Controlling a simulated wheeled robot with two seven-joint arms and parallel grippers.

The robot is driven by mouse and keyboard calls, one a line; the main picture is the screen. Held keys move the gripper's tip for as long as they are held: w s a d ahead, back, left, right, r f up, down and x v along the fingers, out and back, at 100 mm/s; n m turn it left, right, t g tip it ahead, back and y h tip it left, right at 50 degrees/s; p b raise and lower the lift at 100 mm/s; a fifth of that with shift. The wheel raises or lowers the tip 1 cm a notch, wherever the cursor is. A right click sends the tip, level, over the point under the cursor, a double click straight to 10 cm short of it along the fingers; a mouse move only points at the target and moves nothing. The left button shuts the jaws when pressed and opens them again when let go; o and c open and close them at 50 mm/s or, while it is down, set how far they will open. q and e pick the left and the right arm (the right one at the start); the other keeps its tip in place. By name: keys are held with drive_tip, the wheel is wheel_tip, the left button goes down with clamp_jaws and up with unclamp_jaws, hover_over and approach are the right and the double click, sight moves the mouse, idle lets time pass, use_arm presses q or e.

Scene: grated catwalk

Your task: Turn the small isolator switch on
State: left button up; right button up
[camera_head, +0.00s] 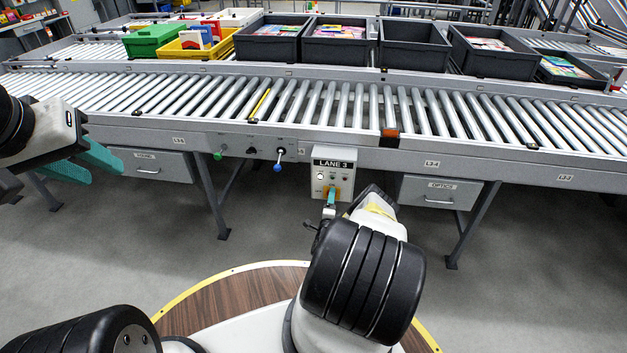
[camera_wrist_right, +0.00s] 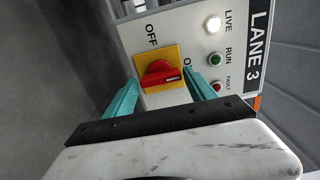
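The isolator switch is a red knob on a yellow plate (camera_wrist_right: 160,73), on the grey LANE 3 panel (camera_head: 333,180) under the conveyor's front edge. The knob's white mark points toward the ON label, which a fingertip partly hides; OFF (camera_wrist_right: 151,35) is clear. My right gripper (camera_wrist_right: 160,78) is open, its teal fingers at either end of the knob; I cannot tell whether they touch it. My left gripper (camera_head: 104,175) is open and empty at the far left.
The panel's LIVE lamp (camera_wrist_right: 213,23) is bright white; RUN (camera_wrist_right: 215,59) is green and FAULT (camera_wrist_right: 217,87) reddish. Drawers (camera_head: 148,164) (camera_head: 440,192) hang either side. Small knobs (camera_head: 278,160) stick out left of the panel. Dark bins (camera_head: 415,45) stand on the conveyor.

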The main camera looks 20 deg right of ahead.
drive_tip(key=shift+o, duration=0.5)
drive_tip(key=v, duration=0.7)
drive_tip(key=shift+s, duration=0.35)
drive_tip(key=shift+a, duration=0.2)
